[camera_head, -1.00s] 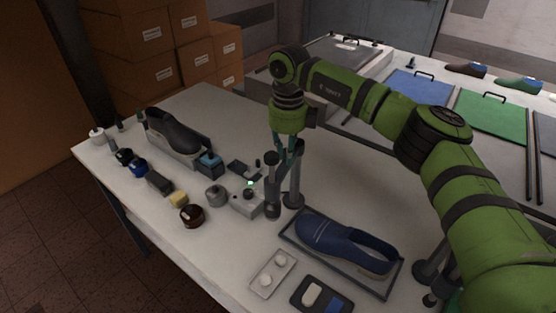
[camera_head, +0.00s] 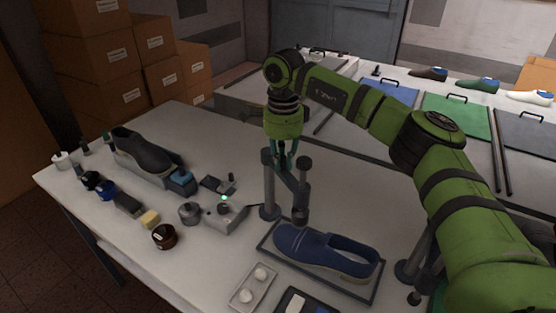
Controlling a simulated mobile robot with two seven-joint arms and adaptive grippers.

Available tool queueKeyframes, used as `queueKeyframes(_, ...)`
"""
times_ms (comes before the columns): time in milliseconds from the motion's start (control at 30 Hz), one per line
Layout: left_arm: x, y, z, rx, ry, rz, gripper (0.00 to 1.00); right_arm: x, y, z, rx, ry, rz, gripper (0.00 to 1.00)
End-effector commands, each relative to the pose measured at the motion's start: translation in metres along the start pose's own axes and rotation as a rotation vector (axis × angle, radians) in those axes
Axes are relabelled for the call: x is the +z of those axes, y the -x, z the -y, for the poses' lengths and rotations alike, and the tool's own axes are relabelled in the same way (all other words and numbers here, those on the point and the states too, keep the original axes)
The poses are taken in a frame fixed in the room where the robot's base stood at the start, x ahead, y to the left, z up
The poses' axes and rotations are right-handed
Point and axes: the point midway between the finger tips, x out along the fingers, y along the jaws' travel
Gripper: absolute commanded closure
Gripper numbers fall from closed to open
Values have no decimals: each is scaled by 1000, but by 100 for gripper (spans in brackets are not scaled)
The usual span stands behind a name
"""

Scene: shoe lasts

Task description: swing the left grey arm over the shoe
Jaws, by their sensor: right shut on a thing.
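A blue shoe (camera_head: 322,248) lies in a dark shallow tray (camera_head: 367,292) on the white table, its toe to the left. The left grey arm (camera_head: 283,172) sits on a grey post (camera_head: 268,190) behind the tray's left end. Its hanging grey cylinder (camera_head: 302,203) is to the right of the post and appears above the shoe's toe end. My right gripper (camera_head: 284,158) points down and is shut on the grey arm, between post and cylinder. The grip is partly hidden. A second grey post (camera_head: 414,265) stands at the tray's right, partly behind my right arm. My left gripper is not in view.
At the left are a black shoe (camera_head: 142,150) on a stand, a grey block with a green light (camera_head: 226,217), and several small jars and blocks. A tray with white knobs (camera_head: 252,287) lies in front. The table behind the grey arm is largely clear.

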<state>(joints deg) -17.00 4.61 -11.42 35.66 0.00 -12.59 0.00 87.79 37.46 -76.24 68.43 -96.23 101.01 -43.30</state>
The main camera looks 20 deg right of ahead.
Motion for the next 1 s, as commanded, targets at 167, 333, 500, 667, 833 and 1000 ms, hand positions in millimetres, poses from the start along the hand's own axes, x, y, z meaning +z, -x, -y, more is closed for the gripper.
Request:
queueKeyframes(167, 2, 0, 0, 1, 0, 3, 46, -4, 1, 3, -6, 35, 1, 100)
queueKeyframes(333, 3, 0, -1, 1, 0, 5, 46, -4, 2, 3, -7, 49, 1, 100)
queueKeyframes(500, 4, 0, -1, 1, -1, 6, 46, -4, 2, 4, -8, 50, 2, 100)
queueKeyframes(667, 4, 0, -1, 1, -1, 7, 46, -4, 2, 4, -8, 49, 2, 79)
queueKeyframes(833, 4, 0, -1, 1, -1, 7, 46, -4, 2, 3, -6, 50, 2, 59)
queueKeyframes(1000, 6, 0, -1, 1, -1, 8, 46, -4, 1, 2, -4, 52, 2, 59)
